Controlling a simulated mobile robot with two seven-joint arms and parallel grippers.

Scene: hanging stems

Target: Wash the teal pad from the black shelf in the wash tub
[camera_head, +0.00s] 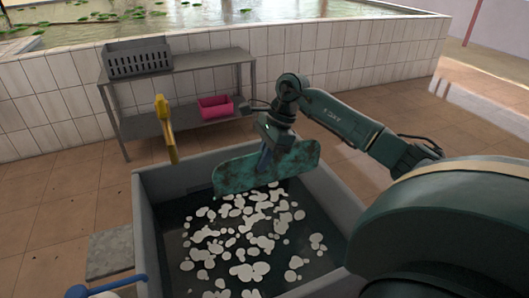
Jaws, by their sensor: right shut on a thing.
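The teal pad (240,173) is a long flat piece with rounded ends and dark blotches. It stands on edge over the far part of the wash tub (143,215). The grey tub holds dark water with several white foam patches (245,240). My right gripper (268,158) is shut on the pad's upper edge from above. The pad's lower edge is close to the water; I cannot tell if it touches. My left gripper is not in view.
A grey metal rack (205,66) behind the tub holds a dark slotted crate (138,57) and a pink bin (215,106). A yellow upright piece (166,125) rises by the tub's far rim. A grey block (110,252) lies left of the tub. A tiled pool wall (340,50) runs behind.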

